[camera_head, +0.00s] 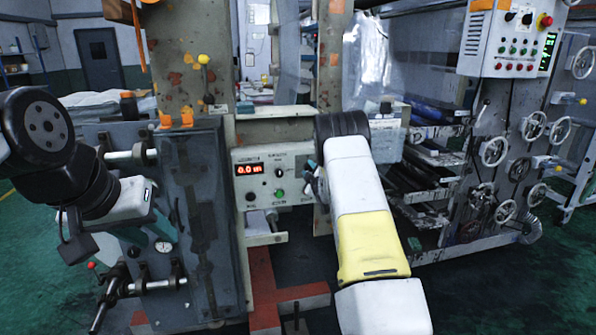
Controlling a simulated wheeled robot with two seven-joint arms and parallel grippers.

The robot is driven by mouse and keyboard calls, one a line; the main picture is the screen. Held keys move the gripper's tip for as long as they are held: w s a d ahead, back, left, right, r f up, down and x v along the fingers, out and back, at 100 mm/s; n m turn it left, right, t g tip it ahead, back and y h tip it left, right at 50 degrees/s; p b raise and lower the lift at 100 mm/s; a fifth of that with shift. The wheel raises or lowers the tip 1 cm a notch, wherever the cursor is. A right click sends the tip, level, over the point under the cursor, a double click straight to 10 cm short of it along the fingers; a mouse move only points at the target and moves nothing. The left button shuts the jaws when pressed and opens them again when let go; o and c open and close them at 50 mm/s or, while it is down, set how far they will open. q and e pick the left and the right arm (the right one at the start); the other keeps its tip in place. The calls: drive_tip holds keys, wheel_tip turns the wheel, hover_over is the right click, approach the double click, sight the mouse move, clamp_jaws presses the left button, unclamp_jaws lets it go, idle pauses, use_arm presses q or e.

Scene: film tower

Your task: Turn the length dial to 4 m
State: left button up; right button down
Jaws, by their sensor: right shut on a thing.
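The control panel (264,181) is a pale box on the machine frame, with a red lit display (249,169) that seems to read 0.0 m. Below and beside the display are a black knob (250,196), a green button (280,193) and a small selector (279,173). My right gripper (311,181) is at the panel's right side, shut on what seems to be the length dial. The wrist and fingers mostly hide that dial, so its setting cannot be read. My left gripper (150,228) is at the left before a dark machine plate, and its fingers are unclear.
A dark upright plate (197,210) with rollers and a gauge stands left of the panel. A machine with several handwheels (494,152) stands at right, below a white button box (508,40). A red step (264,300) is on the floor below the panel.

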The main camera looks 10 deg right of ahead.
drive_tip(key=shift+d+f, duration=0.1)
drive_tip(key=shift+f, duration=0.05)
drive_tip(key=c, duration=1)
unclamp_jaws()
drive_tip(key=shift+o, duration=0.2)
drive_tip(key=s, duration=0.8)
drive_tip(key=shift+d, duration=0.1)
